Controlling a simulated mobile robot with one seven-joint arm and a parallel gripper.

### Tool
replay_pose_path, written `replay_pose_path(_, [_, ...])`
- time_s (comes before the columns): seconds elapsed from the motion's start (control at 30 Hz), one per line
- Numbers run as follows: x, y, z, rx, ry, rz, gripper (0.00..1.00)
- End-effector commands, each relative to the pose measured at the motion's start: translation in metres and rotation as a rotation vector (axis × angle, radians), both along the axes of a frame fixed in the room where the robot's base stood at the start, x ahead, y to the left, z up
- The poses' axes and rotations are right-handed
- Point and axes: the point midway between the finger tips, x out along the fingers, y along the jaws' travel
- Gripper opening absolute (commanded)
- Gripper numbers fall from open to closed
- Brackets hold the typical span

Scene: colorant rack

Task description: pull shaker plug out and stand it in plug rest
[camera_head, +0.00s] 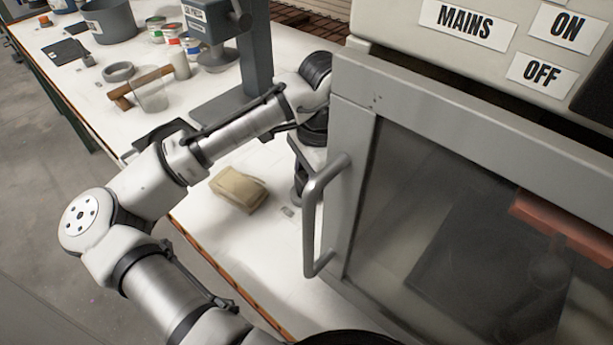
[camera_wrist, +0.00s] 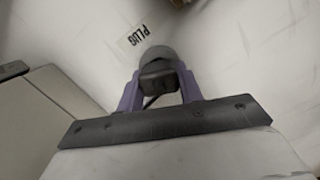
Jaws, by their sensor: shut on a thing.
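In the wrist view, my gripper (camera_wrist: 159,84) has its two purple fingers shut on a dark, blocky plug (camera_wrist: 157,74). A thin dark cable shows below the plug, between the fingers. Just beyond the plug is a round grey piece (camera_wrist: 160,54), probably the plug rest, beside a label reading PLUG (camera_wrist: 133,36). The plug covers much of it, and I cannot tell whether they touch. In the head view, my gripper (camera_head: 301,168) points down beside the cabinet, partly hidden by the door handle. The plug cannot be made out there.
The grey cabinet (camera_head: 365,85) with its glass door and handle (camera_head: 312,220) stands close on the right. A tan pad (camera_head: 238,189) lies on the white bench to the left. A grey press stand (camera_head: 256,60), cans and a beaker stand farther back.

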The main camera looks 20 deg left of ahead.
Motion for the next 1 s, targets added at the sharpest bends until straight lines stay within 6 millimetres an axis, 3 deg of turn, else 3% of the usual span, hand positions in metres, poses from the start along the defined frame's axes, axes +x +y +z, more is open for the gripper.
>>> replay_pose_path(0.17, [0.0,0.0,-0.001,0.0,0.0,0.0,0.12])
replay_pose_path(0.2, [0.0,0.0,-0.001,0.0,0.0,0.0,0.38])
replay_pose_path(0.4, [0.0,0.0,-0.001,0.0,0.0,0.0,0.61])
replay_pose_path(0.77, [0.001,0.0,0.006,0.002,-0.001,0.0,0.61])
replay_pose_path(1.0, [0.006,-0.005,0.049,0.007,-0.003,0.001,0.61])
